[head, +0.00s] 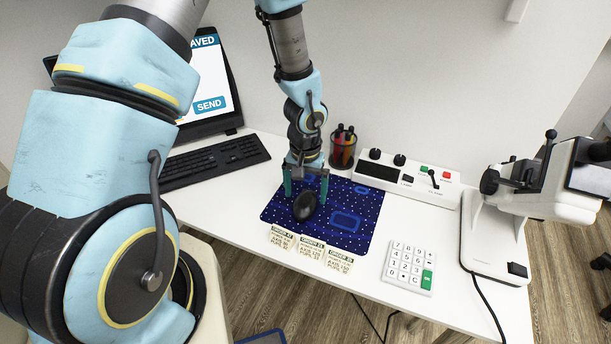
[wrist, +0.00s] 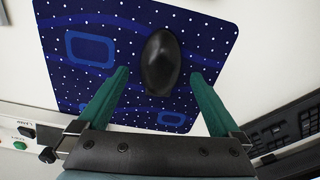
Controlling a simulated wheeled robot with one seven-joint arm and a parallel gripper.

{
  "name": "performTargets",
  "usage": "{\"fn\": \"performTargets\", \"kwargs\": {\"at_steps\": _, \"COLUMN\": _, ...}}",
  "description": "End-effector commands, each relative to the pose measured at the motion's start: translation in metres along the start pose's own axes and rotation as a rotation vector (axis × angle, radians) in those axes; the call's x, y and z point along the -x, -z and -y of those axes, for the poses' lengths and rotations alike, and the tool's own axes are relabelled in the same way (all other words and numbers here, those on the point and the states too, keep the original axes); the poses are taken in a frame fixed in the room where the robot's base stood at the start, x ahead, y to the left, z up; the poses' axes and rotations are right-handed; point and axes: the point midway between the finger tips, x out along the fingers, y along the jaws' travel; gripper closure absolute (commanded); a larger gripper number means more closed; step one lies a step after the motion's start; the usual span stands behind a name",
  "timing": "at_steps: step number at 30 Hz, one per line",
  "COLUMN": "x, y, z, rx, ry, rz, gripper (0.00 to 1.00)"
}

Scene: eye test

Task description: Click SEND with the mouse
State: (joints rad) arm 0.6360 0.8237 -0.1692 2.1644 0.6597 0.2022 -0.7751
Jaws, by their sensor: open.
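A black mouse (head: 305,206) lies on a dark blue dotted mat (head: 350,190); it also shows in the wrist view (wrist: 161,62). My gripper (head: 306,182) is open just behind the mouse in the head view. In the wrist view its two green fingertips (wrist: 160,73) point toward the mouse, one on each side of its near end, with gaps between. Whether the fingers touch the mat I cannot tell. The monitor (head: 213,75) at the back left shows a blue SEND button (head: 210,105) and a banner partly hidden by my arm, ending in "AVED". No cursor is visible.
A black keyboard (head: 215,161) lies left of the mat. A pen cup (head: 343,148) and a control box (head: 408,178) stand behind it. Paper order slips (head: 311,248) lie at its front edge, a keypad (head: 409,267) to its right. A white device (head: 496,235) stands far right.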

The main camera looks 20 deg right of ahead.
Motion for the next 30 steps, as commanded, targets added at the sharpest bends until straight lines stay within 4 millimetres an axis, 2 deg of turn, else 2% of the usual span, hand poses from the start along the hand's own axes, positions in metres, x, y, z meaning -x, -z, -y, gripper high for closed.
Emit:
{"fn": "performTargets", "kwargs": {"at_steps": 3, "x": -0.017, "y": -0.001, "z": 0.000, "rx": -0.002, "ry": 0.002, "rz": 0.003, "gripper": 0.00}}
{"fn": "performTargets", "kwargs": {"at_steps": 9, "x": -0.033, "y": -0.001, "z": 0.000, "rx": -0.001, "ry": 0.001, "rz": 0.001, "gripper": 0.00}}
{"fn": "performTargets", "kwargs": {"at_steps": 20, "x": -0.036, "y": 0.000, "z": 0.000, "rx": -0.001, "ry": 0.000, "rz": 0.000, "gripper": 0.01}}
{"fn": "performTargets", "kwargs": {"at_steps": 30, "x": -0.036, "y": 0.000, "z": 0.000, "rx": 0.000, "ry": 0.000, "rz": 0.000, "gripper": 0.39}}
